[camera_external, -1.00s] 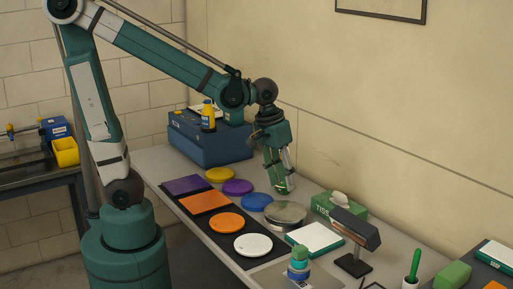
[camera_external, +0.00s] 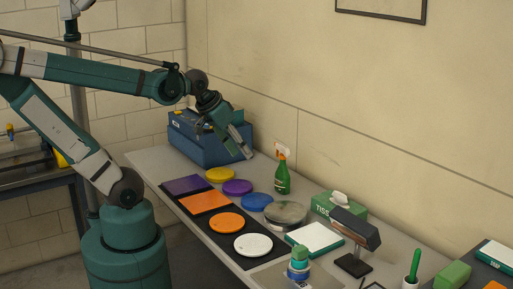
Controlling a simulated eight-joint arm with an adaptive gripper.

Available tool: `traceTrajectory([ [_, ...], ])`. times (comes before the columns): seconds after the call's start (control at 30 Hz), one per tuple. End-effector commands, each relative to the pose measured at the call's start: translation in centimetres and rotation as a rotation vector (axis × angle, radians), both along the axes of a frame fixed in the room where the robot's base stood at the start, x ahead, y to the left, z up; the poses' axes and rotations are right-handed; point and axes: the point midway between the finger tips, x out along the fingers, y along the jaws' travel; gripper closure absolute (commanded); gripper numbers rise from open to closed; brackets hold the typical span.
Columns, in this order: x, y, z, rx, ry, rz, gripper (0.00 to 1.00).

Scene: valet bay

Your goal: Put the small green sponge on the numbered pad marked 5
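A green block (camera_external: 453,275), possibly the small green sponge, lies at the lower right of the table. Its size and material are hard to judge. Several coloured flat pads lie on the table, including an orange square (camera_external: 205,201), an orange round one (camera_external: 227,222) and a white round one (camera_external: 253,245). No number can be read, so I cannot tell which is 5. My gripper (camera_external: 243,152) is raised in front of the blue case, far from the green block. Its finger opening is too small to judge, and I see nothing clearly held.
A green spray bottle (camera_external: 282,177) stands upright near the wall. A blue case (camera_external: 188,142) stands at the table's far end. A tissue box (camera_external: 323,206), a dark lamp-like stand (camera_external: 356,233) and a green-capped jar (camera_external: 298,266) crowd the near half.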

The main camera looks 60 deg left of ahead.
Motion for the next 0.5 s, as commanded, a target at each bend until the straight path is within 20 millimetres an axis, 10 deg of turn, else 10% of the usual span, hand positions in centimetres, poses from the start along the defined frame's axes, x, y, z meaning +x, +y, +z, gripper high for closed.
traceTrajectory([
  [0.5, -1.4, 2.8, 0.4, 0.035, -0.066, 0.011, 0.63],
])
